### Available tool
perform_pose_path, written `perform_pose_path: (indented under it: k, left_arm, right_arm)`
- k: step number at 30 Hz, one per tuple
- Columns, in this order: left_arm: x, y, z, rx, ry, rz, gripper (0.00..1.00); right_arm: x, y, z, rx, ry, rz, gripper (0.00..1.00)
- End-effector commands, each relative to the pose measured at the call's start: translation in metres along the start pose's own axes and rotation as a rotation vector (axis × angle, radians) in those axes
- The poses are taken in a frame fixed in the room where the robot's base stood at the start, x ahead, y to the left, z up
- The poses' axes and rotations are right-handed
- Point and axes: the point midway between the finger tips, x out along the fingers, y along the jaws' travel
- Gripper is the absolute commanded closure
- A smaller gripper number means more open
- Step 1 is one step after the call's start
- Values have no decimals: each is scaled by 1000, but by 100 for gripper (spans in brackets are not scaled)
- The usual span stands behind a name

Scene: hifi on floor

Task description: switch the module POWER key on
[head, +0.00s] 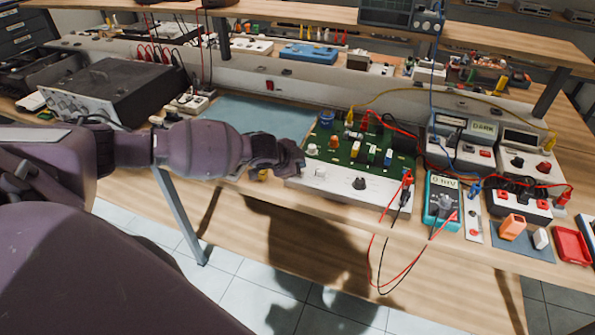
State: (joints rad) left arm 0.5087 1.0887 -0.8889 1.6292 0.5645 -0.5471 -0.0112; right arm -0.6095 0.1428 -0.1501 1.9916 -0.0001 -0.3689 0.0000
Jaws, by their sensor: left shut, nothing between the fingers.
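The module is a green circuit board (345,150) with a pale front panel (345,186), sitting near the bench's front edge. I cannot read any POWER label, so I cannot tell which part is the POWER key. My left gripper (298,163) is shut and empty at the module's left end. It hides part of that corner, and I cannot tell whether it touches the module. My right gripper is out of view.
A teal multimeter (441,200) and red and black leads (384,245) lie right of the module; the leads hang over the front edge. A blue-grey mat (255,118) lies clear at the back left. A dark instrument (118,88) stands far left.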

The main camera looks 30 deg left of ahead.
Motion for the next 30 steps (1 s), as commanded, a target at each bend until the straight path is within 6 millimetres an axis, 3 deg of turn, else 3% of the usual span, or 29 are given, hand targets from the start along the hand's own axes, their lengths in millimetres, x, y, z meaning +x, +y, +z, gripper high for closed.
perform_pose_path:
  k: [13, 30]
  left_arm:
    - [4, 3, 3, -1, -1, 0, 100]
    - [5, 4, 4, 0, 0, 0, 100]
  right_arm:
    - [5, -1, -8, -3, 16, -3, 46]
    - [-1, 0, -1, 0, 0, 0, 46]
